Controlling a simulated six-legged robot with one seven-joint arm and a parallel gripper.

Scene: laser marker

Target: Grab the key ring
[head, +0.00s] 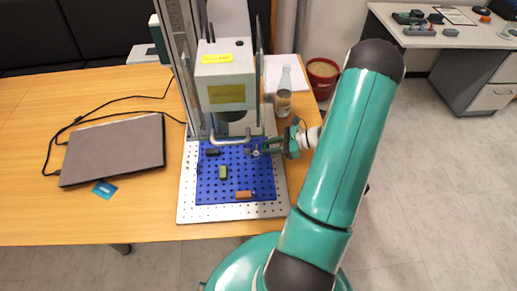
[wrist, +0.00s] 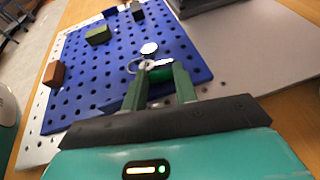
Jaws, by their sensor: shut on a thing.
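The key ring (wrist: 138,66) is a thin silver loop with a round silver tag (wrist: 149,48) in the wrist view. A flat metal piece lies across my fingertips. In the head view the key ring (head: 254,153) is a small bright spot at the right edge of the blue perforated plate (head: 210,186). My gripper (wrist: 158,72) is shut on the key ring, low at the plate; I cannot tell whether the ring still touches it. In the head view my gripper (head: 264,149) reaches in from the right. The fingers hide part of the ring.
A green block (head: 222,172), a dark block (head: 212,152) and an orange-brown block (head: 244,195) sit on the plate. The laser marker (head: 226,75) stands behind. A glass bottle (head: 284,92) stands behind my gripper. A closed laptop (head: 113,150) lies left.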

